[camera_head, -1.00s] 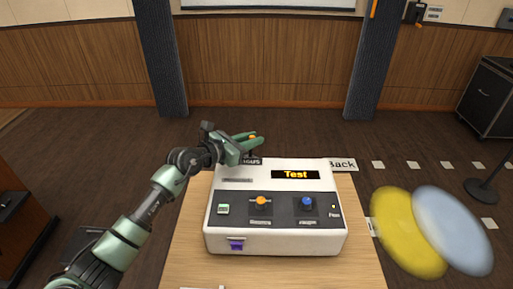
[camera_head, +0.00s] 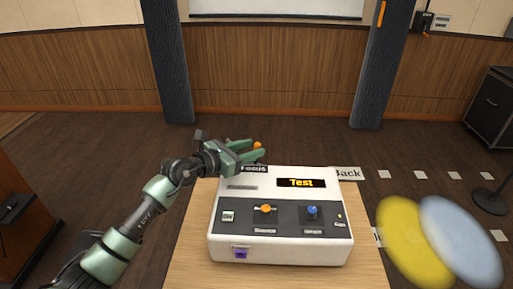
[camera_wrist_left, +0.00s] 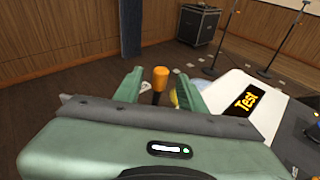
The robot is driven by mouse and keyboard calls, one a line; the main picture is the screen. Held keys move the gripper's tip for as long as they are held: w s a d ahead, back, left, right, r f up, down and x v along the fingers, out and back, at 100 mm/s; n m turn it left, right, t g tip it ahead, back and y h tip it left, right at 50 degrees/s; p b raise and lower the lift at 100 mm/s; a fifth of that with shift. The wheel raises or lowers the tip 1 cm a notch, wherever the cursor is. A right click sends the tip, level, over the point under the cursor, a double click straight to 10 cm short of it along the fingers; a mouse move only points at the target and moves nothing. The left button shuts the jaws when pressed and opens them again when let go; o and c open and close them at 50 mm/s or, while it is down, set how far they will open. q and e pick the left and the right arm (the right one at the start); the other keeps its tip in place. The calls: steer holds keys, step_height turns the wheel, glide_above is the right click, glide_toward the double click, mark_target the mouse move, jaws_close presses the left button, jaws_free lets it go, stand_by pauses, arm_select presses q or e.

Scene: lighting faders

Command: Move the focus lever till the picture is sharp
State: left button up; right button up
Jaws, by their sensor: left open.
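The focus lever is a dark stem with an orange knob (camera_wrist_left: 160,77), at the back left of the white console (camera_head: 230,250) beside its "Focus" label (camera_head: 254,169). Its tip also shows in the head view (camera_head: 257,146). My left gripper (camera_head: 251,149) is open, with one green finger on each side of the lever; a gap shows around the knob in the wrist view. The picture is a yellow disc (camera_head: 408,245) and a pale blue disc (camera_head: 462,240) overlapping at the right, both with blurred edges. My right gripper is not in view.
The console stands on a wooden table (camera_head: 190,255). Its front panel carries an orange knob (camera_head: 266,209), a blue knob (camera_head: 312,210), a green-lit switch (camera_head: 228,216) and a purple switch (camera_head: 240,253). Its display (camera_head: 301,183) reads "Test". A "Back" sign (camera_head: 347,174) is behind it.

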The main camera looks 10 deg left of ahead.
arm_select(q)
steer(key=v, duration=0.5)
stand_by(1.1)
